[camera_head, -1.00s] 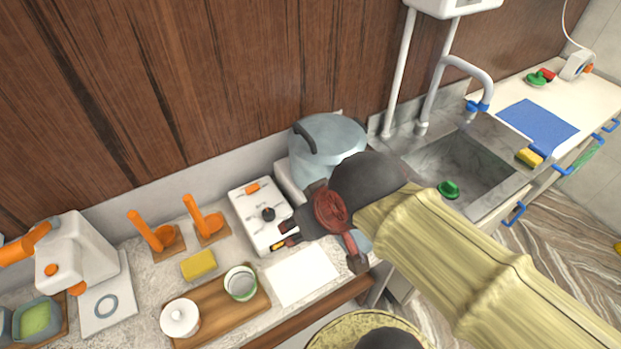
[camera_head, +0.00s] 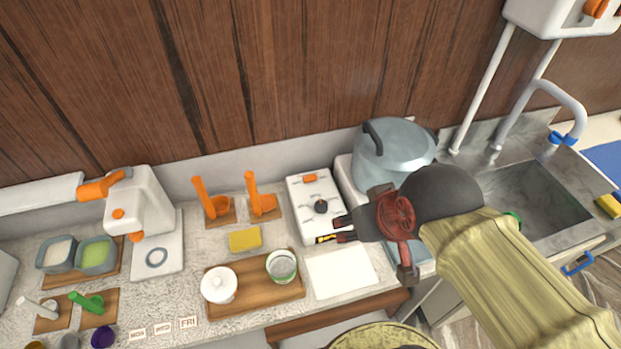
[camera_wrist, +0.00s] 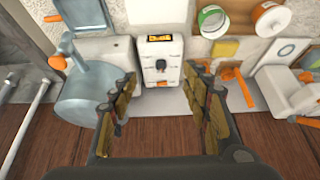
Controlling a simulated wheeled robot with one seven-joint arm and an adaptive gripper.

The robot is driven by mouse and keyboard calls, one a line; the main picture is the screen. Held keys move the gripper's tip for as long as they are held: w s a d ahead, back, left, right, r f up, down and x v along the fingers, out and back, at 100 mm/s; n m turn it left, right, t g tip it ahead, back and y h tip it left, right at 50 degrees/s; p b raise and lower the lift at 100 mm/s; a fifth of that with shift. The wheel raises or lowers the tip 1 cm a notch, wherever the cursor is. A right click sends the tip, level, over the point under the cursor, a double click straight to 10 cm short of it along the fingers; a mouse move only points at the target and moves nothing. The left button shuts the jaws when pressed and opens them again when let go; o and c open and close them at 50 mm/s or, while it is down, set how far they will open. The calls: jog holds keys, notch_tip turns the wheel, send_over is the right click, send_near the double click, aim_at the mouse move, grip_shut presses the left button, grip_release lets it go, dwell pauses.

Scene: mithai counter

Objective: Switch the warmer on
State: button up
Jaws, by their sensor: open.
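The warmer seems to be the white box (camera_head: 304,207) on the counter, with a black knob (camera_head: 321,206) and an orange switch (camera_head: 310,179) on top. In the wrist view the white box (camera_wrist: 175,74) lies between my fingers, with its knob (camera_wrist: 161,65), orange switch (camera_wrist: 162,88) and a lit orange display (camera_wrist: 160,38). My gripper (camera_head: 340,230) is open and empty beside the box's right front side in the head view. It also shows in the wrist view (camera_wrist: 160,80), fingers spread above the box. I cannot tell whether it touches the box.
A large lidded grey pot (camera_head: 395,155) stands just right of the box. A white sheet (camera_head: 340,274) lies in front. Orange-handled stands (camera_head: 262,200), a yellow sponge (camera_head: 244,239) and a wooden tray (camera_head: 255,297) are to the left. A sink (camera_head: 535,200) is at right.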

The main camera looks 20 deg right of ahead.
jog(key=shift+c, duration=0.9)
